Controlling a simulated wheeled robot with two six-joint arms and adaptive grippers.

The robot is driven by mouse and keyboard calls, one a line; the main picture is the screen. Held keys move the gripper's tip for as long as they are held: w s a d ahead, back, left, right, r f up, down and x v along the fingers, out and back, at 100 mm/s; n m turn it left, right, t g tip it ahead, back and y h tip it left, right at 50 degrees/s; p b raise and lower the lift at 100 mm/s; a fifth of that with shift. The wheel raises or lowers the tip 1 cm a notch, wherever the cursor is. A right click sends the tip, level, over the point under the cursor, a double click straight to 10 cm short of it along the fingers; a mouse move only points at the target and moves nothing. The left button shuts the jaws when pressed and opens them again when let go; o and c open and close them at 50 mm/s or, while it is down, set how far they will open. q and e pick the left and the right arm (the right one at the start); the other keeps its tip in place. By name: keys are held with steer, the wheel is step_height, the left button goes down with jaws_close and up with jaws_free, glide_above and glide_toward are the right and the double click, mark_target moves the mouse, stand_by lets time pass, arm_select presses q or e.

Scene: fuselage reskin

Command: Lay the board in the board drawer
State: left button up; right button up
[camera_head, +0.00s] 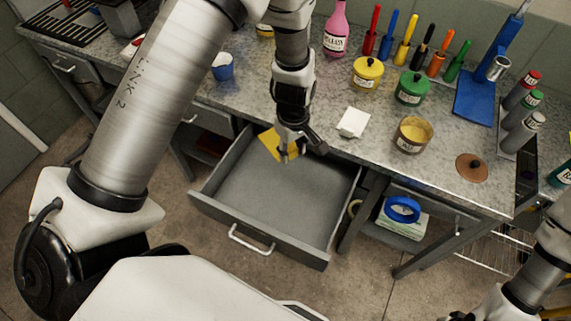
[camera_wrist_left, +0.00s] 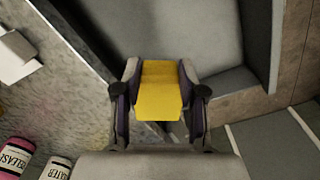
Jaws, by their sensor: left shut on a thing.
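The board is a small yellow piece (camera_head: 271,142) at the back of the open drawer in the head view. My left gripper (camera_head: 288,152) is shut on it, above the drawer's rear part. In the left wrist view the yellow board (camera_wrist_left: 159,92) lies between the two fingers of the left gripper (camera_wrist_left: 160,100). The board drawer (camera_head: 325,256) is grey, pulled out, and its floor looks empty. Whether the board touches the drawer floor cannot be told. My right gripper is not clearly seen; only part of that arm shows at the lower right.
The speckled bench top (camera_head: 320,110) overhangs the drawer's back. On it stand a yellow lidded pot (camera_head: 367,74), a green pot (camera_head: 411,90), an open tin (camera_head: 412,136) and a white pad (camera_head: 353,122). Blue tape (camera_head: 402,210) lies on a shelf right of the drawer.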

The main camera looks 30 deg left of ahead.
mark_target(299, 201)
arm_select(q)
steer(key=d+f+n+b, duration=0.1)
steer(key=f+n+b, duration=0.1)
steer(key=f, duration=0.4)
steer(key=s+d+f+n+b, duration=0.1)
steer(key=f+n+b, duration=0.1)
steer(key=f, duration=0.4)
steer(key=d+f+n+b, duration=0.1)
steer(key=f+b, duration=0.2)
steer(key=f, duration=0.2)
steer(key=shift+s+d+f+n, duration=0.3)
steer(key=shift+f+n, duration=0.1)
steer(key=shift+b, duration=0.3)
steer(key=shift+f, duration=0.2)
steer(key=o, duration=1.1)
